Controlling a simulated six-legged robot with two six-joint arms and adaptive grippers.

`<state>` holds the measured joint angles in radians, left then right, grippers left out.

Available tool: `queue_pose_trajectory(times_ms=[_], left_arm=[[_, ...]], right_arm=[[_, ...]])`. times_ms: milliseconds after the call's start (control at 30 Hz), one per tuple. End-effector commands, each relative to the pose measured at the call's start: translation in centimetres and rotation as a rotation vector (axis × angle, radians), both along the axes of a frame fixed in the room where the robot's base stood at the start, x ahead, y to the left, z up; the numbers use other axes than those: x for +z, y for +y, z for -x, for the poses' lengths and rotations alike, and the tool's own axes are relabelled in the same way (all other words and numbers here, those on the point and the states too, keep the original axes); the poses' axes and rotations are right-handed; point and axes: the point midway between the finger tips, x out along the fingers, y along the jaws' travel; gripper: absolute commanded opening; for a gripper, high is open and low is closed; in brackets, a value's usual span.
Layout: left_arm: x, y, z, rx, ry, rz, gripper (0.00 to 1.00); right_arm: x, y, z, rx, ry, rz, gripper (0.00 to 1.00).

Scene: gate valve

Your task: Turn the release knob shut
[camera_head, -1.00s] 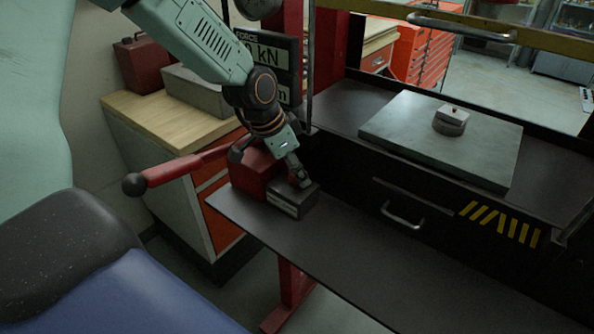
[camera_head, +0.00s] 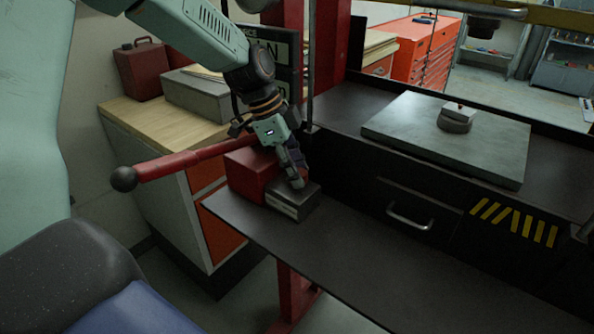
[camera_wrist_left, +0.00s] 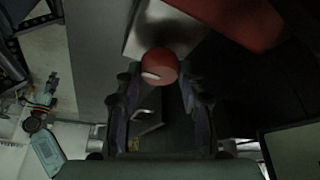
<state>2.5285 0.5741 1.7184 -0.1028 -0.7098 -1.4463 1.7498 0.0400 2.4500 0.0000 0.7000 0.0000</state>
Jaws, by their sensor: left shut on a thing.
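The release knob (camera_wrist_left: 160,65) is round and red with a white mark on its face. In the left wrist view it sits between the fingertips of my left gripper (camera_wrist_left: 160,84), at the edge of a pale metal block. In the head view my left gripper (camera_head: 297,182) reaches down to the grey block (camera_head: 292,204) in front of the red pump body (camera_head: 252,172). Its fingers are shut on the knob, which they hide in the head view.
A red lever with a black ball end (camera_head: 124,179) sticks out left of the pump. A dark shelf (camera_head: 370,262) runs below, mostly bare. A steel plate (camera_head: 440,140) with a small metal piece (camera_head: 455,121) lies right. A wooden-topped cabinet (camera_head: 165,125) stands behind.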

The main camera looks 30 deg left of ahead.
Motion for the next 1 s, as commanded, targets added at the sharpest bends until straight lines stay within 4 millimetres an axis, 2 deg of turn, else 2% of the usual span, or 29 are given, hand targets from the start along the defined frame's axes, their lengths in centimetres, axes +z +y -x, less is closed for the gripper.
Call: queue_pose_trajectory(times_ms=[567, 600, 833, 1000], left_arm=[[0.16, 0.12, -0.17, -0.032, -0.005, -0.004, 0.07], [0.16, 0.12, -0.17, -0.032, -0.005, -0.004, 0.41], [0.08, 0.08, -0.10, -0.031, -0.003, -0.003, 0.61], [0.05, 0.05, -0.07, -0.030, -0.002, -0.002, 0.62]], right_arm=[[-0.12, 0.00, -0.01, 0.000, 0.000, 0.000, 0.40], [-0.12, 0.00, -0.01, 0.000, 0.000, 0.000, 0.40], [-0.12, 0.00, -0.01, 0.000, 0.000, 0.000, 0.40], [-0.13, 0.00, -0.01, 0.000, 0.000, 0.000, 0.40]])
